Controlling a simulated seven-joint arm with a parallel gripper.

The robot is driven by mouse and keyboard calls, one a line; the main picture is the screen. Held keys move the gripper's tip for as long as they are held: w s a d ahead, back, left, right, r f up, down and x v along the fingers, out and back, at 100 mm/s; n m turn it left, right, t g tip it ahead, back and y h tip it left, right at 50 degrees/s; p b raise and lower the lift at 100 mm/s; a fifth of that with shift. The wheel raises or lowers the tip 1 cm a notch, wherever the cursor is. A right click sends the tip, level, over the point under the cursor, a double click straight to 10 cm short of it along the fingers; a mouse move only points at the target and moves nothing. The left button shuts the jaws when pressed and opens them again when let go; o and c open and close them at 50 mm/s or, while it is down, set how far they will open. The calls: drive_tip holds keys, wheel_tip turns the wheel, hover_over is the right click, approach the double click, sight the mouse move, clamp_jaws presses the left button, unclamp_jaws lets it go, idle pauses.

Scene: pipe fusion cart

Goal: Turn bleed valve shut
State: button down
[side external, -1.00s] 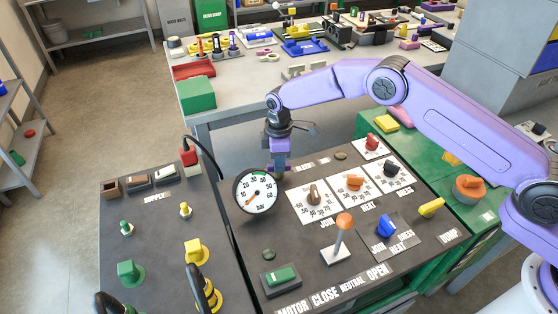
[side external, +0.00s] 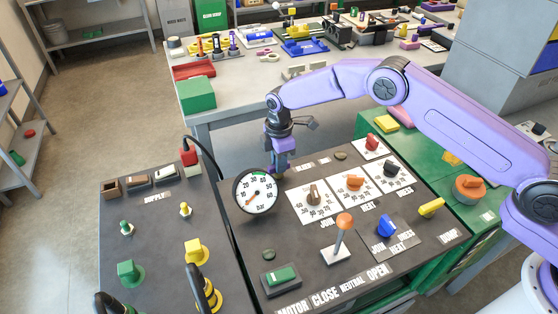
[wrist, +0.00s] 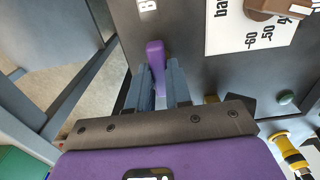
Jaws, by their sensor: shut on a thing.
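The bleed valve's purple handle (wrist: 155,55) shows in the wrist view as a narrow upright bar at the panel's edge. My gripper (wrist: 160,75) has its two blue-grey fingers on either side of this handle and is shut on it. In the side view my gripper (side external: 278,168) points down at the back left of the dark control panel (side external: 300,235), just behind the round pressure gauge (side external: 257,192). There the fingers and gauge hide most of the valve. The gauge's orange needle points to the lower left.
Knobs on white scale plates, including an orange knob (side external: 355,183), stand right of my gripper. An orange-topped lever (side external: 344,222) and blue knob (side external: 386,227) are nearer the front. A red block with a black cable (side external: 189,155) stands on the left panel.

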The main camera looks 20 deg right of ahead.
drive_tip(key=shift+a, duration=0.1)
drive_tip(key=c, duration=1)
unclamp_jaws()
drive_tip(key=shift+c, duration=0.2)
wheel_tip(320, 180, up, 18)
drive_tip(key=shift+f, duration=0.25)
